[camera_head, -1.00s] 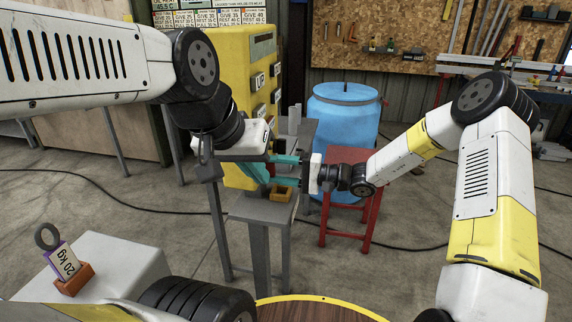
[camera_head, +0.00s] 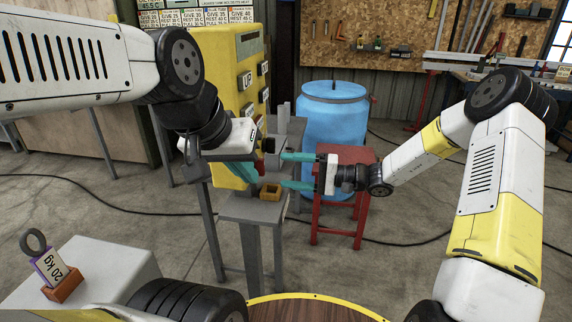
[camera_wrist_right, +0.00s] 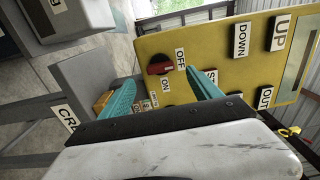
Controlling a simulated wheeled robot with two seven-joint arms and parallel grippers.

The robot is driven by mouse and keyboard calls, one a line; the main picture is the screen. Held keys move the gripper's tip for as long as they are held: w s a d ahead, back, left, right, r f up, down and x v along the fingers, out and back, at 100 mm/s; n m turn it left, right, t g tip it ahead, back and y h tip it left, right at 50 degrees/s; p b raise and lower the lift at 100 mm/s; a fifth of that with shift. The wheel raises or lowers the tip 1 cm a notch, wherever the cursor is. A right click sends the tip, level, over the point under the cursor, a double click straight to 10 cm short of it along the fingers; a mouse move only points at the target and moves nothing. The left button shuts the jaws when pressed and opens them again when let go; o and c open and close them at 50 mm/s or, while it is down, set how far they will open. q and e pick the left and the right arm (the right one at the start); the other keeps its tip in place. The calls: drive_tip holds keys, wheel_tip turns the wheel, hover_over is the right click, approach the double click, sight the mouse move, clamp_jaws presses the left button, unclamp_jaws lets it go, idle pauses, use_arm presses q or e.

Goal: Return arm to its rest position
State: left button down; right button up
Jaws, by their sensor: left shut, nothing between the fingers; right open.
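My left arm comes in from the upper left of the head view. Its gripper (camera_head: 243,168) hangs in front of the yellow control panel (camera_head: 225,60), shut and empty, partly hidden by its wrist. My right gripper (camera_head: 284,170) reaches in from the right with its teal fingers pointing left, apart and empty, above a small grey stand. The right wrist view shows the spread fingers (camera_wrist_right: 158,88) before the yellow panel, which carries a red rotary switch (camera_wrist_right: 168,67) between OFF and ON labels. The fingers appear to hold nothing.
A grey stand (camera_head: 250,209) bears a small yellow-orange block (camera_head: 270,192). A blue barrel (camera_head: 335,115) and red stool (camera_head: 345,212) stand behind my right gripper. Open floor lies right of the stool.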

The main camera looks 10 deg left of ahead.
drive_tip(key=shift+d, duration=0.25)
drive_tip(key=shift+s+r, duration=0.1)
